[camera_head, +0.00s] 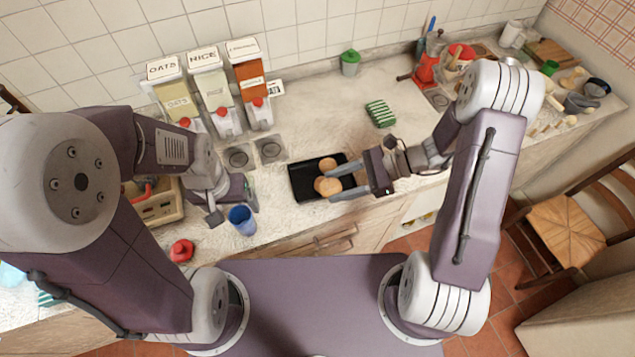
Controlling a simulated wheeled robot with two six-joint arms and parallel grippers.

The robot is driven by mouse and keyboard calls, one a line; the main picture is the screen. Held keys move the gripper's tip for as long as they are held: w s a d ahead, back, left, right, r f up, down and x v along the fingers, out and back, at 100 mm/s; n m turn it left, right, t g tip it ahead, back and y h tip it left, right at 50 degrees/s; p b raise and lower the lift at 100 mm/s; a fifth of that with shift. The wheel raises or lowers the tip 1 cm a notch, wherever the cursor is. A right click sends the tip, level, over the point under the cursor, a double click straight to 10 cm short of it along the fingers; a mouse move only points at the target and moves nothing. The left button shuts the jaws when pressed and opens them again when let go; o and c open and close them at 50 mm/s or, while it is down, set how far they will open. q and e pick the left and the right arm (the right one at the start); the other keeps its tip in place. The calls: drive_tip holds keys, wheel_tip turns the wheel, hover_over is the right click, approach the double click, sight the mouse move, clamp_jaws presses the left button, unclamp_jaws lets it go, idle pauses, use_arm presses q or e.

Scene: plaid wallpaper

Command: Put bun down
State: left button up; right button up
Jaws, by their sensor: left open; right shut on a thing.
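A round tan bun (330,187) is between the fingers of my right gripper (335,187), over the black tray (303,187) on the counter. Another round bun piece (327,165) is just behind it, in the tray area. The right gripper is shut on the nearer bun; I cannot tell whether that bun touches the tray. My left gripper (232,208) is open near the blue cup (242,220), to the left of the tray. Part of the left gripper is hidden by its own arm.
Several dispensers (211,90) stand at the back left. A red-topped item (181,250) sits near the front edge. A green striped sponge (380,113) and a green jar (350,63) are behind the tray. The counter between them is clear.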

drive_tip(key=w+d+m+t+b, duration=0.2)
drive_tip(key=w, duration=0.2)
drive_tip(key=p, duration=0.1)
hover_over(307, 184)
drive_tip(key=shift+t, duration=0.3)
wheel_tip(307, 184, down, 8)
drive_tip(key=shift+r, duration=0.25)
wheel_tip(307, 184, down, 4)
drive_tip(key=shift+d+r+p, duration=0.1)
drive_tip(key=shift+r+p, duration=0.15)
drive_tip(key=shift+p, duration=0.15)
drive_tip(key=shift+f, duration=0.3)
use_arm(q)
drive_tip(key=shift+a+f, duration=0.3)
drive_tip(key=shift+f, duration=0.15)
drive_tip(key=shift+f, duration=0.1)
use_arm(e)
drive_tip(key=o, duration=0.9)
drive_tip(key=shift+f, duration=0.15)
drive_tip(key=o, duration=0.5)
drive_tip(key=shift+c, duration=0.2)
